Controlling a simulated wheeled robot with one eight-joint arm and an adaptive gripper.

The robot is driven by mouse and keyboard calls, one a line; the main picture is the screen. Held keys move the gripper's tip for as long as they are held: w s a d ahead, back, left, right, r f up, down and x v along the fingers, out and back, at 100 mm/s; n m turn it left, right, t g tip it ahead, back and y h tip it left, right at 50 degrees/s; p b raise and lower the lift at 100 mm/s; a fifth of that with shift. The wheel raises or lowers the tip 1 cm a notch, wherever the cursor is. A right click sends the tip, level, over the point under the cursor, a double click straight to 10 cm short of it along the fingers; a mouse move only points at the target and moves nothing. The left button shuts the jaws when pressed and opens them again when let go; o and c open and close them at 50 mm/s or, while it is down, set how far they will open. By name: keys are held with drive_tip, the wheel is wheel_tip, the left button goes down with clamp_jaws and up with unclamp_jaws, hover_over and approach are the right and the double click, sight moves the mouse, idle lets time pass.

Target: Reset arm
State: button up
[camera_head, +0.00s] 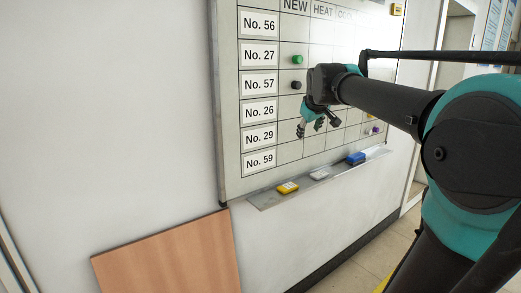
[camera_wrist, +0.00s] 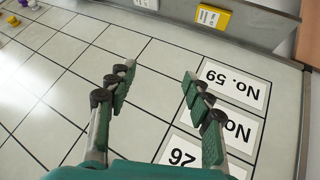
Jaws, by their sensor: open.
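My gripper (camera_head: 317,127) is in front of the whiteboard (camera_head: 260,181), near the row labelled No. 29. In the wrist view my gripper (camera_wrist: 157,85) is open, with its two fingers apart and nothing between them. The board's grid and the labels No. 59 (camera_wrist: 234,85) and No. 26 show close to the fingers in that view. My arm reaches in from the right in the head view. I cannot tell the exact gap between the fingertips and the board.
A green magnet (camera_head: 297,60) and a black magnet (camera_head: 296,86) are on the board. A tray (camera_head: 268,200) below holds a yellow eraser (camera_head: 287,187), a white one (camera_head: 319,173) and a blue one (camera_head: 356,158). A wooden panel (camera_head: 170,256) leans at the lower left.

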drive_tip(key=s+d+f+m+g, duration=0.1)
drive_tip(key=s+f+m+g, duration=0.1)
drive_tip(key=s+f, duration=1.2)
drive_tip(key=s+d+f+m+g, duration=0.1)
drive_tip(key=s+f+m+g, duration=0.1)
drive_tip(key=s+f, duration=1.3)
wheel_tip(320, 180, down, 8)
drive_tip(key=shift+f+m, duration=0.15)
drive_tip(key=shift+m, duration=0.75)
